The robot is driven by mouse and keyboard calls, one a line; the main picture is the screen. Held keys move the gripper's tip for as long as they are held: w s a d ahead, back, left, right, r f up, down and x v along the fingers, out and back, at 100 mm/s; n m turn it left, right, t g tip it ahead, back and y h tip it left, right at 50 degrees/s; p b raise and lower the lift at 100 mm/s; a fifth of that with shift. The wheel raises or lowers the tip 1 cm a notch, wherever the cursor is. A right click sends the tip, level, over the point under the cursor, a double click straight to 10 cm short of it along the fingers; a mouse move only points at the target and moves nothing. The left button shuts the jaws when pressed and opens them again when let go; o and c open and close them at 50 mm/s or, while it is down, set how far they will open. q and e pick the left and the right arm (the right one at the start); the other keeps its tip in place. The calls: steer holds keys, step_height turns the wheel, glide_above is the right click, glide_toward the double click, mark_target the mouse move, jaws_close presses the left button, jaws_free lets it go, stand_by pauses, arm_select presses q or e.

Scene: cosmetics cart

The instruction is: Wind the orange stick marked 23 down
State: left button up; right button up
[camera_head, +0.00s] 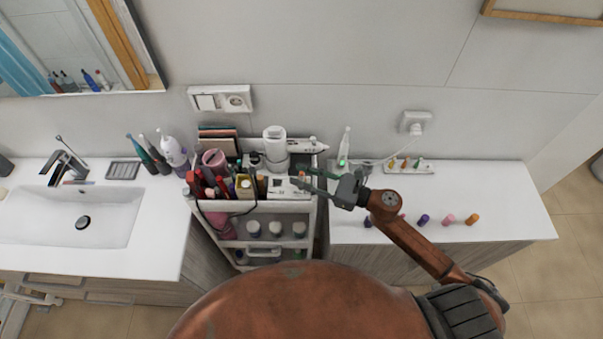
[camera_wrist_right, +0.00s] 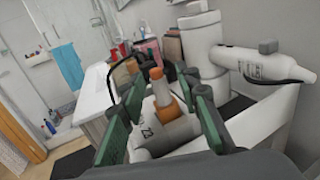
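The orange stick (camera_wrist_right: 162,98) stands out of a pale holder marked 23 (camera_wrist_right: 146,135) in the right wrist view. In the head view only a small orange spot (camera_head: 301,175) shows at the cart's top right. My right gripper (camera_head: 308,178) reaches over the cart's top from the right. Its green fingers (camera_wrist_right: 160,84) are apart, one on each side of the orange stick, with gaps visible between fingers and stick. The lower part of the holder is partly hidden by the gripper. My left gripper is not in view.
The cart (camera_head: 288,208) is crowded with brushes, a pink cup (camera_head: 214,160) and a white cylinder (camera_head: 275,147). A white bottle (camera_wrist_right: 262,65) lies close by at the wrist view's right. Coloured caps, one orange (camera_head: 472,219), stand along the right counter (camera_head: 500,195). The sink (camera_head: 70,215) is left.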

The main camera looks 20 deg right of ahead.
steer(key=shift+w+a, duration=0.1)
steer(key=shift+a, duration=0.05)
jaws_close()
stand_by(0.4)
